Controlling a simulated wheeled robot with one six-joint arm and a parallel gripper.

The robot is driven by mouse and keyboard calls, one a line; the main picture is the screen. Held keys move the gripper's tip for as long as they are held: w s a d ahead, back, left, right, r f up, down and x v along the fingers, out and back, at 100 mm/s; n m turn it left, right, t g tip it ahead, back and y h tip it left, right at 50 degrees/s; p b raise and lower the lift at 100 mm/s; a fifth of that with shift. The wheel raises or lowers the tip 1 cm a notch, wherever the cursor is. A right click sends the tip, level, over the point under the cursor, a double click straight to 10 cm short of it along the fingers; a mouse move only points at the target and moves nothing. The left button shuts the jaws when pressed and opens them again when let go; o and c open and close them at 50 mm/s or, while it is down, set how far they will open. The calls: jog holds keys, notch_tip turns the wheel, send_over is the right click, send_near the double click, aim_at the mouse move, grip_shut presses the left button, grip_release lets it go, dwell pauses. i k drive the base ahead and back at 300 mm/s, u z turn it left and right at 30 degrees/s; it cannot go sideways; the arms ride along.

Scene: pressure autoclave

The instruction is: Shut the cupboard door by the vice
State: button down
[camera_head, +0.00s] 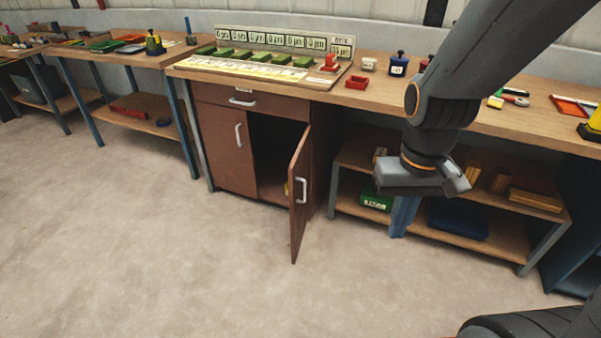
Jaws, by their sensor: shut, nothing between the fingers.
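The brown cupboard (222,150) stands under the workbench, left of the picture's middle. Its left door is shut and has a pale handle. Its right door (299,215) stands open, swung out into the room, with a pale vertical handle (302,190) on the face turned to the right. The dark inside of the cupboard shows between the doors. My gripper (458,182) is to the right of the open door and well apart from it, in front of the open shelves. It is shut and holds nothing. I cannot make out a vice for certain.
Open shelves (500,228) with a green box (376,201) and a blue bin stand right of the cupboard. The floor (180,270) in front is clear.

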aim_at(299, 169)
jog(key=u, duration=0.4)
jog(key=i, duration=1)
